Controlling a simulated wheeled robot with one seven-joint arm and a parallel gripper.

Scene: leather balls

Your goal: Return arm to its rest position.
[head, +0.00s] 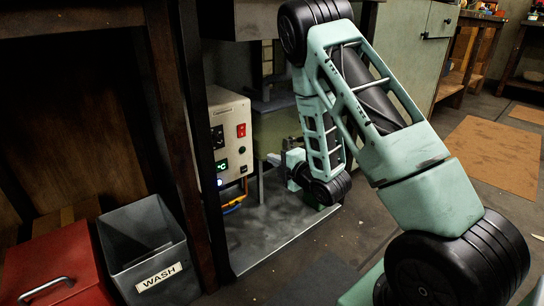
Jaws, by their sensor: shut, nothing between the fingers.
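My teal and black arm rises from the lower right, bends at a black joint near the top centre, and reaches back down. Its far end, with my gripper (291,170), hangs in front of the recess under the bench, right of the beige control box (230,137). My gripper is small in the view and partly hidden by my own wrist links. It is shut and I see nothing held in it. No leather ball is in view.
A grey bin (125,225) labelled WASH and a red box (50,268) with a metal handle stand at lower left. A dark bench post (180,140) is left of the control box. Brown mats (494,150) lie on the floor at right. A pale green cabinet (410,45) stands behind my arm.

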